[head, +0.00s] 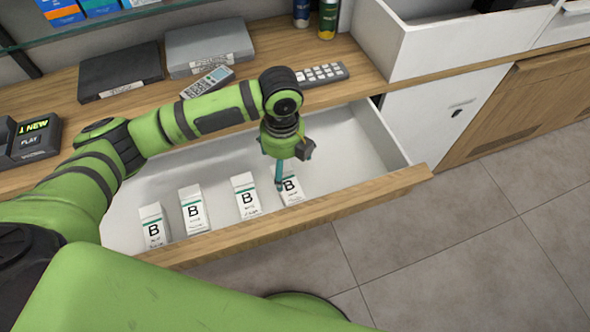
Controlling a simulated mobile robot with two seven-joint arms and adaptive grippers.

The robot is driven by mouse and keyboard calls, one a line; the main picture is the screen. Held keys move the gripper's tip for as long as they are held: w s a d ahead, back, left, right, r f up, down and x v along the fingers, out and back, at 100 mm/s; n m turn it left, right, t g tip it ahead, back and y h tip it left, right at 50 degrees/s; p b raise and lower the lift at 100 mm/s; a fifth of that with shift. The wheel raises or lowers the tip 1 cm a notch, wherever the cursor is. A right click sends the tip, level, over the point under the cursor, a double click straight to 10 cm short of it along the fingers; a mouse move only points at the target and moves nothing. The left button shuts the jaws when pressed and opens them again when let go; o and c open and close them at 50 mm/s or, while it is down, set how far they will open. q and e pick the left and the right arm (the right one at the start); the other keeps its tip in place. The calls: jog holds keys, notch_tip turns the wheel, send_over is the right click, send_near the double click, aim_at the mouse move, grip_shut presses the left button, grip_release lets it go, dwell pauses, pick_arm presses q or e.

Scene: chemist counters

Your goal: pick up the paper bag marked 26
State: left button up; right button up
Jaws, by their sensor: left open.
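I see no paper bag marked 26 in the head view. My left gripper (287,168) is open and points down over the open drawer (345,140). One of its fingers comes down in front of the rightmost white box marked B (292,191); I cannot tell whether it touches the box. Three more white boxes marked B stand in a row to the left: one (246,194), another (193,208) and the leftmost (153,226). All have a green stripe. My right gripper is not in view.
The drawer's wooden front edge (350,198) is nearest me. A white bin (440,45) is at right. The drawer's right part is empty.

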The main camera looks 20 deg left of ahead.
pick_arm(q)
jog(key=b, duration=0.3)
send_over(285, 189)
jog(key=f, duration=0.4)
jog(key=shift+w+f, duration=0.2)
jog(key=shift+w, duration=0.2)
jog(key=shift+s+d+f+b, duration=0.1)
jog(key=shift+s+f+b, duration=0.15)
jog(key=shift+f+b, duration=0.25)
jog(key=shift+s+f+b, duration=0.2)
jog(key=shift+f+b, duration=0.3)
jog(key=shift+w+f, duration=0.1)
jog(key=shift+f, duration=0.25)
jog(key=f, duration=0.5)
jog(key=shift+w+a+f+p, duration=0.1)
jog(key=shift+a+p, duration=0.15)
jog(key=shift+p, duration=0.15)
jog(key=shift+f, duration=0.5)
jog(key=c, duration=1.2)
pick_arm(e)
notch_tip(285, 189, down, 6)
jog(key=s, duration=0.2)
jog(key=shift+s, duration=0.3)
